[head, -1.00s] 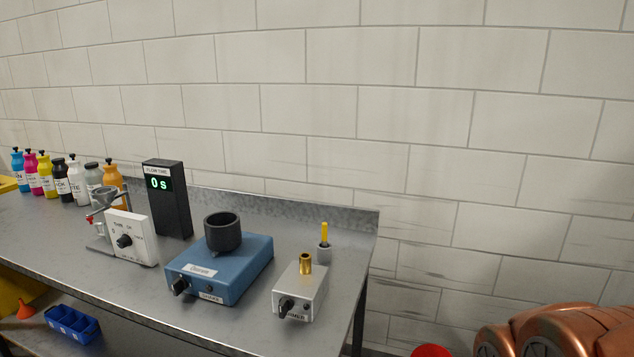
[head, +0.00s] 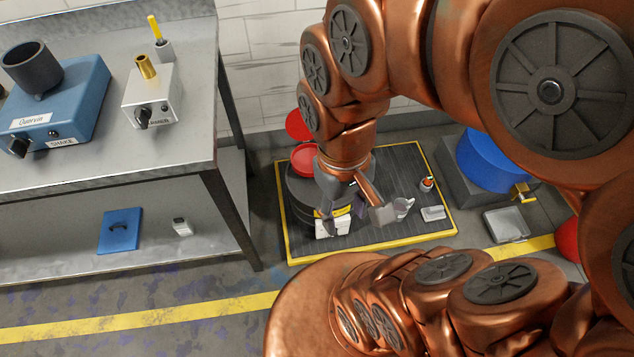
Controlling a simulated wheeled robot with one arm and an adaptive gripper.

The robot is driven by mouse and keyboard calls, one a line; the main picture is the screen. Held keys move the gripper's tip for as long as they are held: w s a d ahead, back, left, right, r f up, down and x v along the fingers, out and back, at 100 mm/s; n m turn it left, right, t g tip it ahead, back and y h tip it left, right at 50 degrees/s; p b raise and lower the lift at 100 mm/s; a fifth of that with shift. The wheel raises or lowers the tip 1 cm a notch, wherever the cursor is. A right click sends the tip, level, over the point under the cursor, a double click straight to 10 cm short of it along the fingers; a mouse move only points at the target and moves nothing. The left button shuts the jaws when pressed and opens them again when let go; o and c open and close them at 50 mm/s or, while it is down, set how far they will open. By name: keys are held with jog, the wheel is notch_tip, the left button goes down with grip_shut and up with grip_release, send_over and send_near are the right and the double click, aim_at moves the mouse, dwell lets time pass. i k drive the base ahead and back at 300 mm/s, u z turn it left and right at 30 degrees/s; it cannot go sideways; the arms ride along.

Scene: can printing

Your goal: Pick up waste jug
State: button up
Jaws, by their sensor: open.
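A steel bench (head: 190,150) with a lower shelf stands on the left. A blue drum (head: 488,160) with a brass tap sits at right above a grey tray (head: 506,224).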

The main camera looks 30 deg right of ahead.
aim_at(402, 205)
jog(key=z, duration=0.9)
jog(key=k, duration=0.3)
jog(key=z, duration=0.75)
jog(key=i, duration=0.5)
jog(key=u, duration=0.05)
